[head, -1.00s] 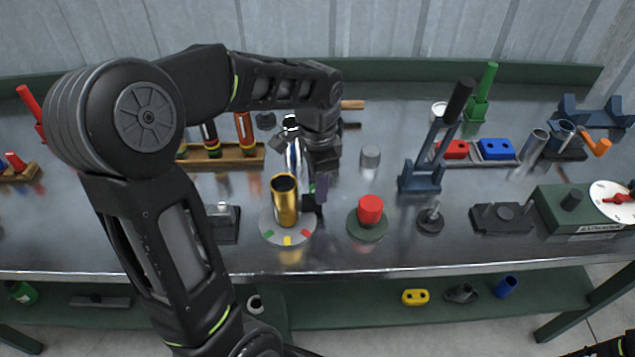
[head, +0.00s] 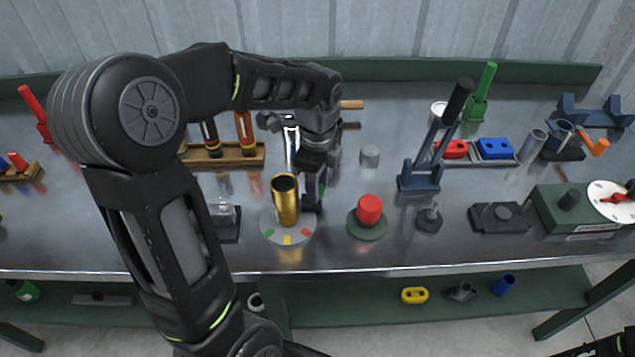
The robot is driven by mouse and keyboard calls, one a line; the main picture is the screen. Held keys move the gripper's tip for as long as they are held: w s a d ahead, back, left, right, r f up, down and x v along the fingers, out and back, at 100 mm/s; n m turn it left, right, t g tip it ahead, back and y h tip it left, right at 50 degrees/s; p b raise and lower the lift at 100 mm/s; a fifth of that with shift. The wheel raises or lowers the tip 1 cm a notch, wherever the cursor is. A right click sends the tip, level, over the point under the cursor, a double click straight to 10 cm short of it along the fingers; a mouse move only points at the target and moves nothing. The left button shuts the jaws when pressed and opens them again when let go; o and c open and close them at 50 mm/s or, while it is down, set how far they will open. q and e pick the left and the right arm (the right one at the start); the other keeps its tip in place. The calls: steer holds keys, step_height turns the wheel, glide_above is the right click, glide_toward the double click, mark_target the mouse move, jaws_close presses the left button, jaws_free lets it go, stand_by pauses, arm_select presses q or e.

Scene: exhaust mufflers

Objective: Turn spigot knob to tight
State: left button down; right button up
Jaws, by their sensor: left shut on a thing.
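A gold, open-topped cylinder (head: 285,204), which looks like the spigot, stands upright on a round grey base (head: 270,222) with green, yellow and red marks along its front. My left gripper (head: 312,202) points down close against the right side of the gold cylinder. Its jaws are shut on a small part there, apparently the spigot knob, which the fingers and wrist mostly hide. I cannot make out the knob's angle. My right gripper is outside the picture; only part of my right arm shows at the lower right corner.
A red knob on a green disc (head: 369,211) stands just right. A dark blue lever stand (head: 420,175) is further right, near a green dial box (head: 565,212). A chrome piece (head: 291,150) stands behind the gripper. A wooden rack (head: 225,155) is behind left.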

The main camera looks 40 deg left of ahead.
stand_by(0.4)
arm_select(q)
steer(key=c, duration=1)
jaws_free()
step_height(320, 180, up, 8)
steer(key=shift+f, duration=0.1)
